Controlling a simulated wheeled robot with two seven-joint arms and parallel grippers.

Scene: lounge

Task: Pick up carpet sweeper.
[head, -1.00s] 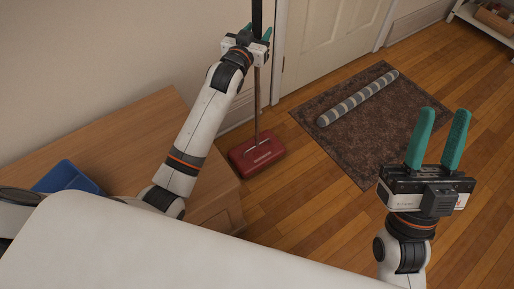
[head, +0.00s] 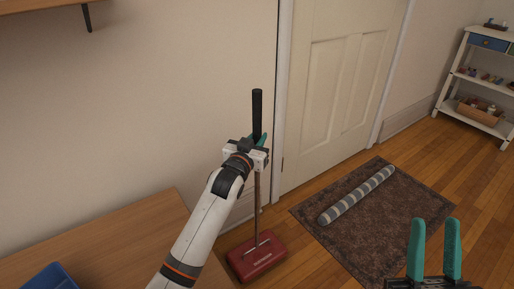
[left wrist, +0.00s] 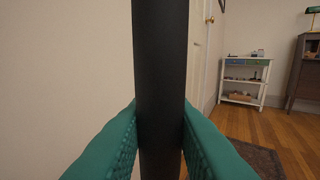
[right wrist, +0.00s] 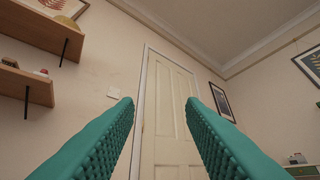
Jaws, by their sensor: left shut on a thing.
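The carpet sweeper has a red head (head: 257,258), a thin brown shaft and a black handle grip (head: 257,112). It stands upright by the wall, beside the wooden cabinet; whether its head touches the floor I cannot tell. My left gripper (head: 261,140) is shut on the black grip, near its lower part. In the left wrist view the black grip (left wrist: 160,70) runs vertically between the teal fingers, which press on both sides. My right gripper (head: 434,250) is open and empty at the lower right, and its fingers also show wide apart in the right wrist view (right wrist: 165,110).
A brown mat (head: 375,225) with a striped draft stopper (head: 357,195) lies before the closed door (head: 340,100). The wooden cabinet top (head: 110,245) holds a blue object (head: 50,277). A white shelf (head: 470,85) stands at the far right. Wooden floor is open between.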

